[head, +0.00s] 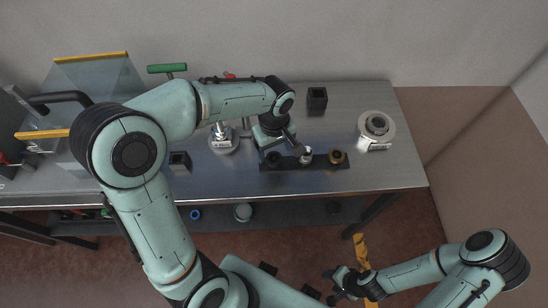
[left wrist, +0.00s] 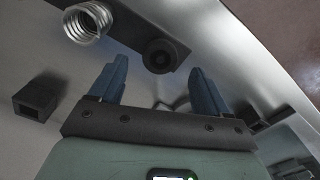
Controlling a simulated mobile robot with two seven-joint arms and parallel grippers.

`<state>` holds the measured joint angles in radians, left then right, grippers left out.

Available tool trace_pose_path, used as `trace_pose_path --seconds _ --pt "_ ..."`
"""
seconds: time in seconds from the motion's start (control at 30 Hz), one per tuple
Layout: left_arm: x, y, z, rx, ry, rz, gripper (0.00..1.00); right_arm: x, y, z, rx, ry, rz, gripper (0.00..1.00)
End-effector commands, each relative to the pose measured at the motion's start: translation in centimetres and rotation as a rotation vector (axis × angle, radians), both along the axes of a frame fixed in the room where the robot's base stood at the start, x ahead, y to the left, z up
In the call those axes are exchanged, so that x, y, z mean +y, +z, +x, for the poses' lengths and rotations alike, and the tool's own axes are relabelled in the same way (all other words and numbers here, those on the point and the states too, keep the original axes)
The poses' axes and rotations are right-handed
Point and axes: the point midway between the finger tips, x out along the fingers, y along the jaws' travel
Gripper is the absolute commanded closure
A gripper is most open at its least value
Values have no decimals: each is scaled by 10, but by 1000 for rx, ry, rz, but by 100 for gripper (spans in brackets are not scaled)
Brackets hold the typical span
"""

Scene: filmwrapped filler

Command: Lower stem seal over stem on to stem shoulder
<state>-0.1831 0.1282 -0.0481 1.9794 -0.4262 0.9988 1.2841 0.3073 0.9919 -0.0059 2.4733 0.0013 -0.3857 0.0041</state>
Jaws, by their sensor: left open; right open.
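My left gripper (head: 297,147) is over the table at a dark strip (head: 290,164). In the left wrist view its two blue fingers (left wrist: 158,82) are apart with nothing held between them. A black round part with a central hole (left wrist: 160,56), perhaps the stem seal, sits on the strip beyond the fingers. It appears at the strip's left end in the head view (head: 273,158). A silver ribbed part (left wrist: 88,22) stands beside it, near the strip's middle (head: 306,155). A metallic upright fitting (head: 222,134), perhaps holding the stem, is partly behind my left arm. My right gripper (head: 340,283) is open, off the table.
A pale round fixture (head: 376,125) is at right. A clear guard (head: 100,80) stands far left. The table's front right is clear.

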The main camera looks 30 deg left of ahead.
Motion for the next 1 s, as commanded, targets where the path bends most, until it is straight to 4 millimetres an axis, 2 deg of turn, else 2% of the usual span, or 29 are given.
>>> trace_pose_path --seconds 0.1,0.2,0.47,0.5,0.67,0.7,1.0 --pt "1 -20 -1 4 0 2 23 0 1 1 -1 0 0 49" --pt "0 -31 -1 1 0 0 23 0 0 0 0 0 0 49" --pt "0 -35 0 0 0 0 23 0 0 0 0 0 0 49" --pt "0 -35 0 0 0 0 26 0 0 0 0 0 0 49" --pt "0 -34 0 -1 0 -1 78 0 0 0 0 0 0 49" --pt "0 -34 0 0 0 0 82 0 0 0 0 0 0 49" --pt "0 -33 0 -1 0 -1 82 0 0 0 0 0 0 49"
